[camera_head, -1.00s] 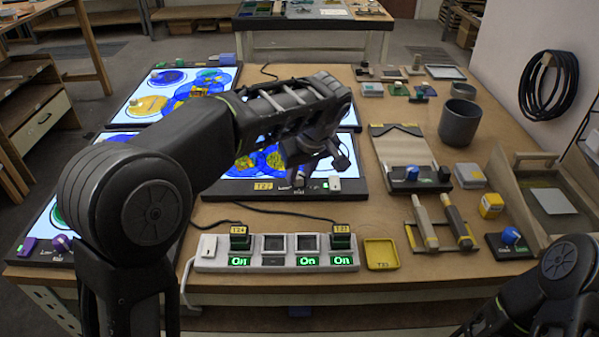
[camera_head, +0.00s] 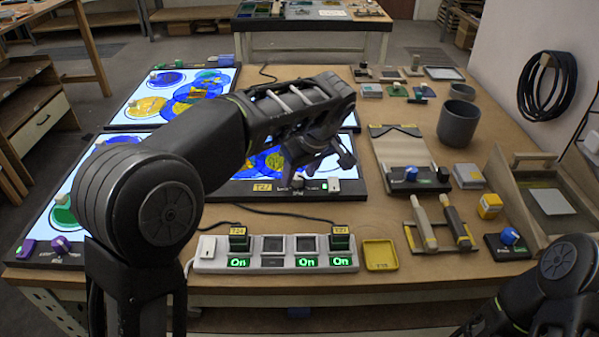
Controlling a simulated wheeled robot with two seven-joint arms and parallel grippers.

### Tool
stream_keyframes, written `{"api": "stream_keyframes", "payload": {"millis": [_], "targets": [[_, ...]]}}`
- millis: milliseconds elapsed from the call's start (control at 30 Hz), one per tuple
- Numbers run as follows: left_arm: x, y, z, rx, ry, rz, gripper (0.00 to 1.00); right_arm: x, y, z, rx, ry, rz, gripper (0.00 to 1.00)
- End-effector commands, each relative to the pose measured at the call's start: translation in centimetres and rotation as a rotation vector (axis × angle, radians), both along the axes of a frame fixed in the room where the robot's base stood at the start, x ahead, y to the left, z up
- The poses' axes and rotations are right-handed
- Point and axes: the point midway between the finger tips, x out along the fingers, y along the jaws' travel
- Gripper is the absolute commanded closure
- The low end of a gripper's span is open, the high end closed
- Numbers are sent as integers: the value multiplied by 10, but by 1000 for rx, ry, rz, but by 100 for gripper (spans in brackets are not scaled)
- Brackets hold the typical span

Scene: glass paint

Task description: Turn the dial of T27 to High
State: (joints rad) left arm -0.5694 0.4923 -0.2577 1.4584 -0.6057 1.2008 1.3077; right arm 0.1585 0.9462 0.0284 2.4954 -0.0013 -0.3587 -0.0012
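The T27 light panel (camera_head: 240,192) lies at the table's middle, its yellow T27 tag (camera_head: 262,187) on the front edge. A small dial (camera_head: 297,183) sits right of the tag; its setting is too small to read. A white switch (camera_head: 334,185) stands to its right. My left gripper (camera_head: 318,164) is above the panel's front edge, just above and behind the dial in the picture. Its fingers look spread and empty, apart from the dial. My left forearm hides part of the panel. My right gripper is out of view.
A power strip (camera_head: 218,267) with plugs and green On displays lies in front of the panel. A yellow tray (camera_head: 380,255) sits right of it. Other light panels (camera_head: 130,116) lie behind and left. A grey cup (camera_head: 459,124) and a wooden-sided box (camera_head: 507,185) stand at right.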

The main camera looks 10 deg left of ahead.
Motion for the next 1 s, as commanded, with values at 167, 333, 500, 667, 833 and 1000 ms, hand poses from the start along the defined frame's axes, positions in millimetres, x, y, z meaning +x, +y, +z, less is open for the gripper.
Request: {"api": "stream_keyframes", "payload": {"millis": [167, 333, 500, 667, 833, 1000], "targets": [[0, 0, 0, 0, 0, -1, 52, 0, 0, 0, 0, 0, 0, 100], [-1, -1, 3, 0, 0, -1, 52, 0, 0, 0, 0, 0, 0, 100], [-5, -6, 20, 0, -2, -2, 52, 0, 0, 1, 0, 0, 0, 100], [-13, -14, 46, -1, -3, -1, 52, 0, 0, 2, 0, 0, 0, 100], [-19, -20, 67, 0, -1, 0, 52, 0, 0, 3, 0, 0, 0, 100], [-21, -21, 72, 1, 1, -1, 52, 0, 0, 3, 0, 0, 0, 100]]}}
